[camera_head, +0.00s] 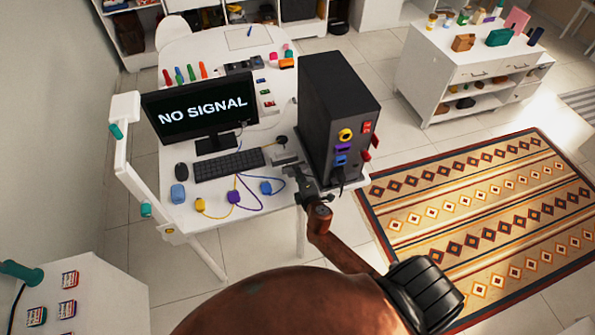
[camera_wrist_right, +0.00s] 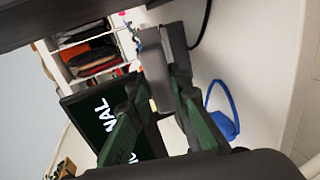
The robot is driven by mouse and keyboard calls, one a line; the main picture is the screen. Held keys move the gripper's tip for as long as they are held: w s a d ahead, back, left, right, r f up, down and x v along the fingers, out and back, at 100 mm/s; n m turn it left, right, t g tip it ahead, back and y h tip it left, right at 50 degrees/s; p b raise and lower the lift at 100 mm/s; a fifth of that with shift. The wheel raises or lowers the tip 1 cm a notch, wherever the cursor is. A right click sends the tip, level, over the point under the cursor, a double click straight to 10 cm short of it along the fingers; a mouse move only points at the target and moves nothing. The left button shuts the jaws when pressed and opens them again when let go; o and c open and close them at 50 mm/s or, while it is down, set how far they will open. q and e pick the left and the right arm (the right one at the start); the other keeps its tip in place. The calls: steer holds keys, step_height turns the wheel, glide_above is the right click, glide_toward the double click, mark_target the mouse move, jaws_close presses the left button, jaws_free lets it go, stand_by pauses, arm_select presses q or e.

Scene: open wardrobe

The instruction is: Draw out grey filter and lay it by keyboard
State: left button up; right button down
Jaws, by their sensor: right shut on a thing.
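My right gripper (camera_head: 293,171) is at the front edge of the white desk, just left of the foot of the black PC tower (camera_head: 325,105). In the right wrist view its fingers (camera_wrist_right: 160,95) are closed around a flat grey piece, the grey filter (camera_wrist_right: 154,62). In the head view the grey filter (camera_head: 283,157) shows beyond the fingertips, low beside the tower; whether it touches the desk or tower I cannot tell. The black keyboard (camera_head: 228,165) lies on the desk left of the filter, in front of the monitor (camera_head: 200,105). My left gripper is out of view.
Blue, yellow and purple plugs with cables (camera_head: 234,197) lie in front of the keyboard. The tower's front carries coloured connectors (camera_head: 345,135). A small strip of desk between keyboard and tower is narrow.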

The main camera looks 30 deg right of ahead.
mark_target(297, 187)
steer(key=shift+f+b, duration=2.9)
steer(key=shift+f, duration=0.3)
steer(key=c, duration=1.8)
jaws_free()
steer(key=shift+o, duration=0.4)
steer(key=o, duration=0.3)
steer(key=shift+s, duration=0.1)
steer(key=shift+f, duration=0.1)
